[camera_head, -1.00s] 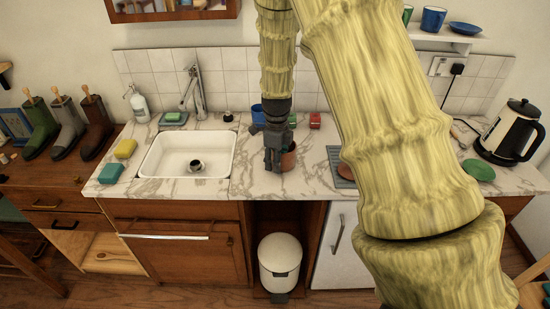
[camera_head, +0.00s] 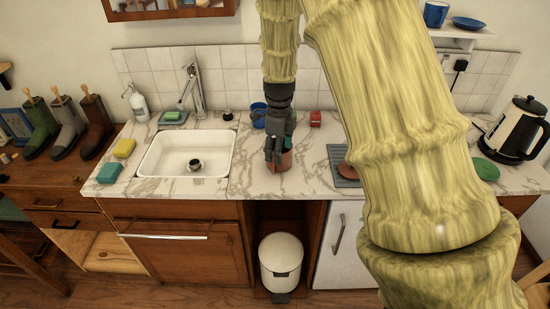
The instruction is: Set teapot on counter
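My gripper (camera_head: 273,158) points down over the marble counter (camera_head: 252,178), just right of the sink. A reddish-brown pot or cup (camera_head: 286,161) shows right behind and beside its fingers; most of it is hidden. I cannot tell whether the fingers hold it or whether it touches the counter. Another reddish-brown round item (camera_head: 347,170) lies on a grey mat (camera_head: 341,153), partly covered by my arm. No clear teapot shape with spout and handle shows. A black and cream electric kettle (camera_head: 513,130) stands at the right end of the counter.
The white sink (camera_head: 186,153) lies to the left, with a yellow sponge (camera_head: 123,148) and a teal sponge (camera_head: 109,173) beside it. My arm hides much of the right counter.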

